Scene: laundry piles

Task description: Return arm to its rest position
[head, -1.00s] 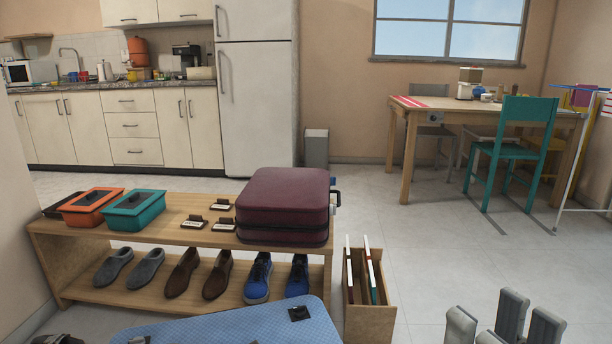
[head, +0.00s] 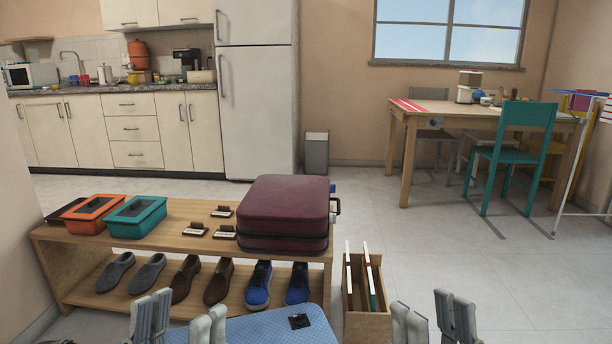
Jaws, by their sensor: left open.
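My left gripper (head: 180,318) is at the bottom left of the head view, its grey fingers pointing up and spread with nothing between them. It shows in front of the lower edge of the wooden shoe bench (head: 190,303) and beside a blue checked surface (head: 265,328). My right gripper (head: 432,314) is at the bottom right, in front of the pale floor. Its fingers are also apart and empty. The arms behind both grippers are below the picture edge.
The bench holds a maroon suitcase (head: 284,212), an orange box (head: 93,215), a teal box (head: 136,216) and several shoes below. A wooden file holder (head: 368,318) stands right of it. Floor (head: 480,265) is clear towards the table (head: 412,118) and teal chair (head: 508,153).

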